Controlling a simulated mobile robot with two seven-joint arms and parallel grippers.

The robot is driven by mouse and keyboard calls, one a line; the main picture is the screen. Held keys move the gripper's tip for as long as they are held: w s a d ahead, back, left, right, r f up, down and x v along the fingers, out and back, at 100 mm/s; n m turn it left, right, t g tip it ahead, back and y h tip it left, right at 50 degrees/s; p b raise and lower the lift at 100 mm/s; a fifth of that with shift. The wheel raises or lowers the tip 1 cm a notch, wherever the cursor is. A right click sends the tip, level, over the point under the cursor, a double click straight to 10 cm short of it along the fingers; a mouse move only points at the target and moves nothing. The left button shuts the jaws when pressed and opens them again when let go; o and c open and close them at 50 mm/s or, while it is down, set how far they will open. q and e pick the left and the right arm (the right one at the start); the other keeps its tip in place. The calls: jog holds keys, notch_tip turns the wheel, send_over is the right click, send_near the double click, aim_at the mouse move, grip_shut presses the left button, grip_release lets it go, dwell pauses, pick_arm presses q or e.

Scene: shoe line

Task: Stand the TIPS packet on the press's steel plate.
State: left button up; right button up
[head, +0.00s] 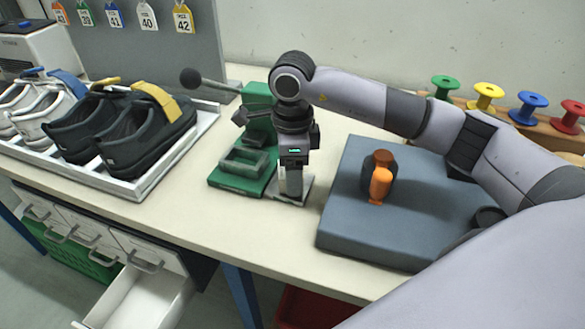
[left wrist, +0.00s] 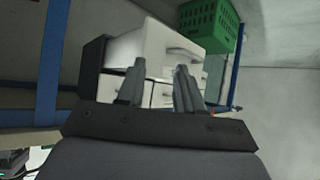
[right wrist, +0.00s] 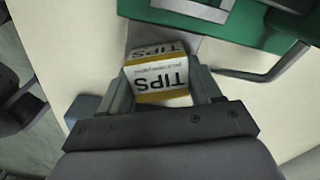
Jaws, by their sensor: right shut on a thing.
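My right gripper (head: 291,192) is shut on the TIPS packet, low over the steel plate (head: 304,186) beside the press. In the right wrist view the white and yellow TIPS packet (right wrist: 162,80) sits between the fingers (right wrist: 163,92), its printed face and top showing. The packet is mostly hidden by the gripper in the head view. I cannot tell whether its base touches the plate. The green press (head: 256,130) with its ball-ended lever stands just left of the gripper. My left gripper (left wrist: 158,88) is open and empty, seen only in its wrist view.
A white tray (head: 150,181) of shoes stands left of the press. Coloured spools (head: 488,95) stand at the back right. A drawer (head: 138,299) is open below the bench.

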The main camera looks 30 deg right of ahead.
jog(key=o, duration=0.7)
jog(key=shift+f, duration=0.2)
jog(key=o, duration=0.4)
jog(key=shift+r, duration=0.1)
jog(key=shift+r, duration=0.1)
jog(key=shift+r, duration=0.3)
notch_tip(320, 180, up, 12)
jog(key=shift+f, duration=0.25)
